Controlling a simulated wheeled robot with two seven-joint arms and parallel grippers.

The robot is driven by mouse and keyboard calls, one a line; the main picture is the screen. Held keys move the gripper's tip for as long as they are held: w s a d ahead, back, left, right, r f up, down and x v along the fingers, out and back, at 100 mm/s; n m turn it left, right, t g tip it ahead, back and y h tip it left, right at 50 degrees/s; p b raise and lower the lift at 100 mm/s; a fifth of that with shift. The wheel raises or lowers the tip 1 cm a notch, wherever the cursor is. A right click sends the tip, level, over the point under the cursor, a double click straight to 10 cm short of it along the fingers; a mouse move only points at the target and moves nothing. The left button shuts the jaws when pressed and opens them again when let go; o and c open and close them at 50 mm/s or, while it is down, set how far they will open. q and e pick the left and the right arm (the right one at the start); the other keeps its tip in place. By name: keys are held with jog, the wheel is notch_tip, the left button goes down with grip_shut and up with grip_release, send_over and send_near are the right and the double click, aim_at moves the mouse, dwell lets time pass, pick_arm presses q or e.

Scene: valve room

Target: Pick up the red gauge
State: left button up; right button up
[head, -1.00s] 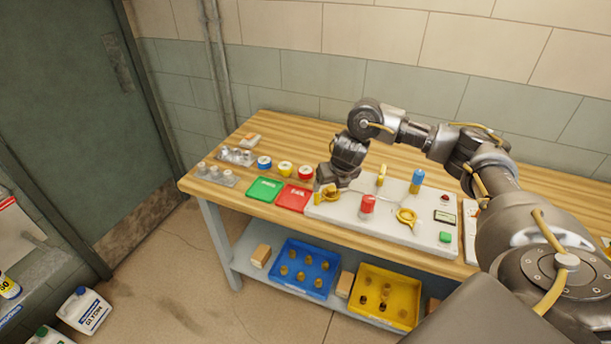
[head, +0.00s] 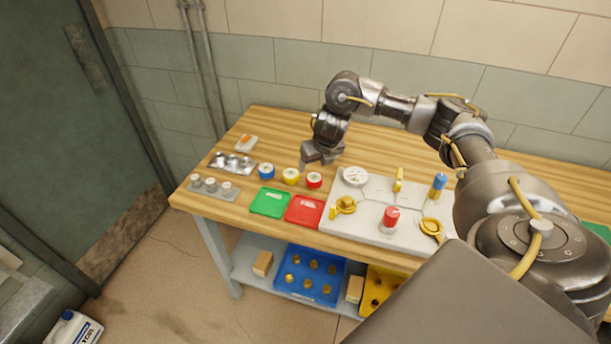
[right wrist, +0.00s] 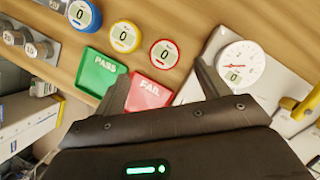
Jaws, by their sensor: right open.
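The red gauge (head: 314,180) is a small round dial with a red rim, standing on the wooden bench behind the red FAIL tray. It is the rightmost of a row of three, beside a yellow gauge (head: 291,176) and a blue gauge (head: 266,171). My right gripper (head: 304,166) is open and empty, just above and behind the red gauge in the head view. In the right wrist view the red gauge (right wrist: 165,54) shows beyond and between the two fingertips (right wrist: 160,84), its face reading 0, apart from both fingers. My left gripper is out of view.
A green PASS tray (head: 269,202) and the red FAIL tray (head: 305,210) lie in front of the gauges. A white valve panel (head: 362,224) with a white dial (head: 355,175) is close on the right. Metal weights (head: 214,190) stand at the left.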

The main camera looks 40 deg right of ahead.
aim_at(315, 177)
jog(key=x, duration=0.1)
jog(key=b+x, duration=0.1)
jog(key=x, duration=0.1)
jog(key=b+x, duration=0.1)
jog(key=x, duration=0.1)
jog(key=shift+s+d+f, duration=0.15)
jog(key=shift+s+d, duration=0.1)
jog(key=shift+s, duration=0.15)
jog(key=shift+f+b, duration=0.25)
jog(key=shift+b, duration=0.15)
jog(key=x, duration=0.4)
jog(key=shift+w+f, duration=0.1)
jog(key=shift+f, duration=0.15)
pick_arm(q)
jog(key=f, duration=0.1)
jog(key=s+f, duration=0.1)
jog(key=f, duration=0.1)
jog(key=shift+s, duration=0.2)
pick_arm(e)
jog(key=shift+r, duration=0.1)
